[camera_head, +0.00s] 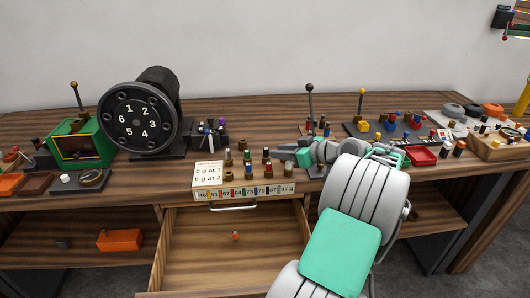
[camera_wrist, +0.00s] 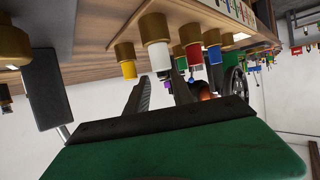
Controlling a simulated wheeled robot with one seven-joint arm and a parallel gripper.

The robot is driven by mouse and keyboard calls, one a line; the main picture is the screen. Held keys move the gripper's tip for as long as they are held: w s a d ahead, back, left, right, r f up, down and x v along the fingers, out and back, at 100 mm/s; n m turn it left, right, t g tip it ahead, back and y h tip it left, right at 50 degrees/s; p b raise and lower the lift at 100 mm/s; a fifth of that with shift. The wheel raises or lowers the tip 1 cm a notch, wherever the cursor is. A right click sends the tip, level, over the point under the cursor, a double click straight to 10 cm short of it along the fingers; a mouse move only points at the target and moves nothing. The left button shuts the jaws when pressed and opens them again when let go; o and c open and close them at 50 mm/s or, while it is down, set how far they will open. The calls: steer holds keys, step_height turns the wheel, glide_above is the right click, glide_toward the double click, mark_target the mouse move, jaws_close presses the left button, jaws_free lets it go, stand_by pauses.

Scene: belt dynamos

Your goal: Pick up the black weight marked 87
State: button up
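I cannot make out a black weight marked 87 for certain. Small brass-based pegs with coloured ends (camera_head: 249,173) stand in rows behind a numbered strip (camera_head: 244,192) on the bench, and 87 shows among the strip's numbers. The wrist view looks inverted; there a yellow-ended peg (camera_wrist: 127,60), a white-ended one (camera_wrist: 156,45), a red-ended one (camera_wrist: 192,45) and a blue-ended one (camera_wrist: 213,48) hang from the top. My gripper (camera_head: 284,151) is just right of the pegs. Its dark fingers (camera_wrist: 161,92) are apart, with nothing visible held between them.
An open drawer (camera_head: 188,262) below the strip holds a small orange item (camera_head: 235,236). A black numbered dial (camera_head: 138,122) and a green box (camera_head: 75,142) stand left. A red tray (camera_head: 421,156) and a wooden box (camera_head: 497,149) lie right. Upright levers (camera_head: 310,103) stand behind my arm.

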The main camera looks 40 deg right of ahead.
mark_target(266, 155)
steer(key=x, duration=0.4)
steer(key=shift+w+a, duration=0.1)
steer(key=shift+a, duration=0.05)
steer(key=shift+c, duration=0.6)
jaws_close()
